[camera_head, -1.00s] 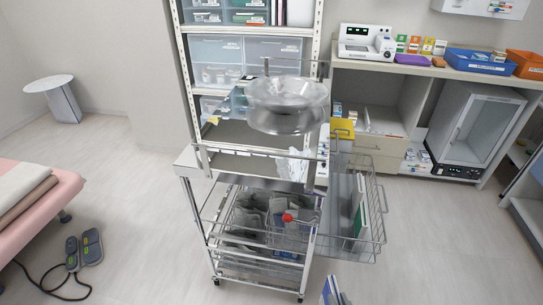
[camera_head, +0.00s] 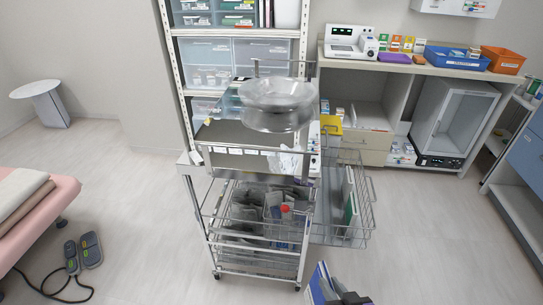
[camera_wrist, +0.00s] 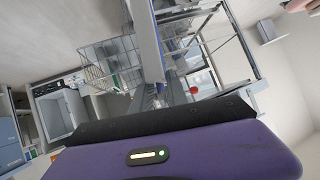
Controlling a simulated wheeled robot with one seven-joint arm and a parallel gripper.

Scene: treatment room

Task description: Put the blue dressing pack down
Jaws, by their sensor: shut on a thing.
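The blue dressing pack (camera_head: 319,284) shows at the bottom edge of the head view, right of the trolley's foot; its lower part is cut off. My gripper (camera_head: 347,298), dark and partly out of frame, is beside it and shut on it. In the wrist view the pack (camera_wrist: 146,42) stands edge-on as a pale slab with a blue edge, running up from my gripper (camera_wrist: 158,98). The fingertips are hard to make out there. The pack is held in the air, apart from the trolley.
A steel trolley (camera_head: 200,161) stands ahead, with stacked steel basins (camera_head: 277,100) above its top and a wire basket (camera_head: 367,215) on its right side. A pink bed (camera_head: 62,190) is at left. A counter (camera_head: 440,72) with bins is at back right. Floor is clear right of the trolley.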

